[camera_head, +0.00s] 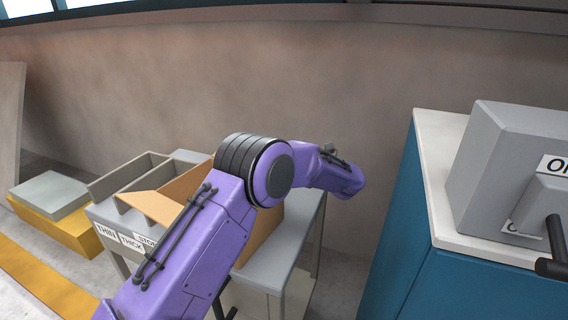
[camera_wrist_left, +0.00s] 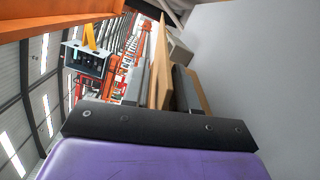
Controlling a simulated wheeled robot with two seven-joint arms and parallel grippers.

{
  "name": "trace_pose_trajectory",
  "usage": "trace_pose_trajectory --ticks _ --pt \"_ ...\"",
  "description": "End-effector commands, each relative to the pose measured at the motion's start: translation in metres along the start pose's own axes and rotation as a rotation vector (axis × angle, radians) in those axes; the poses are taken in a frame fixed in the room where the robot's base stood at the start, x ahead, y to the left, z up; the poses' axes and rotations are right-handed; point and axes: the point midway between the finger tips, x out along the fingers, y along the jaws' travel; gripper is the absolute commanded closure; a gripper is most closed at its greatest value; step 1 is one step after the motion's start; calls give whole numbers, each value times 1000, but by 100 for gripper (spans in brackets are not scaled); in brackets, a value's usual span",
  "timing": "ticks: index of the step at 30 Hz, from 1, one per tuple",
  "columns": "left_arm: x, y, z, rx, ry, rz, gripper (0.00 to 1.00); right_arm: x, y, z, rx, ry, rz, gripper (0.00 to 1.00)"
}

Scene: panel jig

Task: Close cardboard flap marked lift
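A tan cardboard box stands on a grey table, partly behind my purple left arm. One tan flap (camera_head: 150,205) slants out to the left, and a tan panel (camera_head: 262,232) shows right of the arm. No "lift" mark is readable. My left gripper is hidden in the head view. In the left wrist view, two grey finger-like parts (camera_wrist_left: 160,88) stand apart, with a tan board (camera_wrist_left: 163,60) between or behind them; I cannot tell whether they touch it. Another tan edge (camera_wrist_left: 196,88) lies to the right. My right gripper is in neither view.
The grey table (camera_head: 270,272) carries labels reading THIN, THICK and a partly hidden STO. A grey divided tray (camera_head: 115,182) sits on it. A yellow block with a grey top (camera_head: 50,193) is at left. A teal cabinet (camera_head: 450,285) with a grey box (camera_head: 510,150) and black handle stands right.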

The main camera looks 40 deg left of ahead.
Motion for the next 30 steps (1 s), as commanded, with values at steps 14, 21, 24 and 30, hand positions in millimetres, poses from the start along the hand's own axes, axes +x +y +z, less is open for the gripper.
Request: trace_pose_trajectory --ticks 14,21,24,30 --pt "0 0 0 0 1 0 100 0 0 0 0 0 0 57" --pt "-1 -1 0 1 0 -1 100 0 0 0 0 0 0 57" --pt "-1 -1 0 1 0 -1 100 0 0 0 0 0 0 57" --pt "-1 -1 0 1 0 -1 100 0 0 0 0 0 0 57"
